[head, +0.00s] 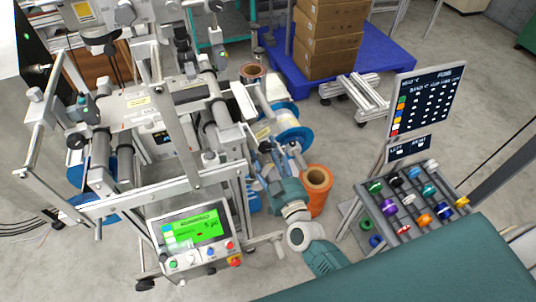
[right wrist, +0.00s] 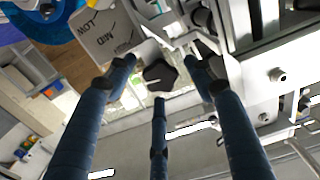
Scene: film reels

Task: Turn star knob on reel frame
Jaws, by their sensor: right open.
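In the right wrist view, a black star knob (right wrist: 159,75) sits on the reel frame beside a grey plate (right wrist: 104,32) marked LOW and MID, with a third word hard to read. My right gripper (right wrist: 160,78) is open, with its blue fingers spread around the knob: one at left, one at right, one below. I cannot tell whether any fingertip touches it. In the head view, my right gripper (head: 266,160) reaches the right side of the reel frame (head: 180,100); the knob there is hidden or too small to tell. My left gripper is not in view.
A control panel with a green screen (head: 196,230) is at the frame's front. An orange reel (head: 316,180) stands close to my right arm. A rack of coloured spools (head: 408,203) and a dark sign (head: 428,100) are at right. Boxes (head: 327,38) stand on a blue pallet behind.

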